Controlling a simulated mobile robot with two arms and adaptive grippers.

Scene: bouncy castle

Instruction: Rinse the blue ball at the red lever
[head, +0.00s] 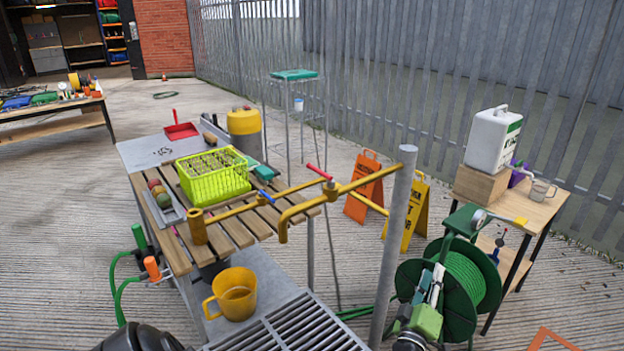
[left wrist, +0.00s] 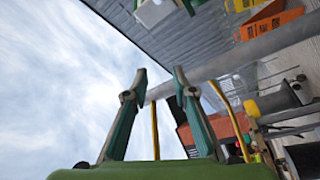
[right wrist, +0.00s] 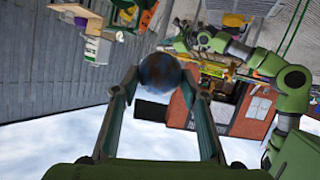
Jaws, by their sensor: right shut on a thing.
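The blue ball (right wrist: 159,70) looks dark and brown-smudged in the right wrist view. My right gripper (right wrist: 160,78) is shut on it, pointing away from the camera. Neither shows in the head view. The red lever (head: 319,172) sits on a yellow pipe (head: 345,187) fixed to a grey post (head: 396,220). The pipe's bent end (head: 283,233) hangs over the slatted table's edge. A blue lever (head: 265,197) sits on another yellow pipe branch. My left gripper (head: 432,288) is low beside the post and hose reel. Its fingers are apart and empty in the left wrist view (left wrist: 160,80).
A yellow mug (head: 235,295) stands on a grey ledge beside a metal grate (head: 285,330). The slatted table (head: 228,228) holds a lime crate (head: 213,178) and a tray of balls (head: 162,205). A green hose reel (head: 460,285) and a side table (head: 525,200) stand right.

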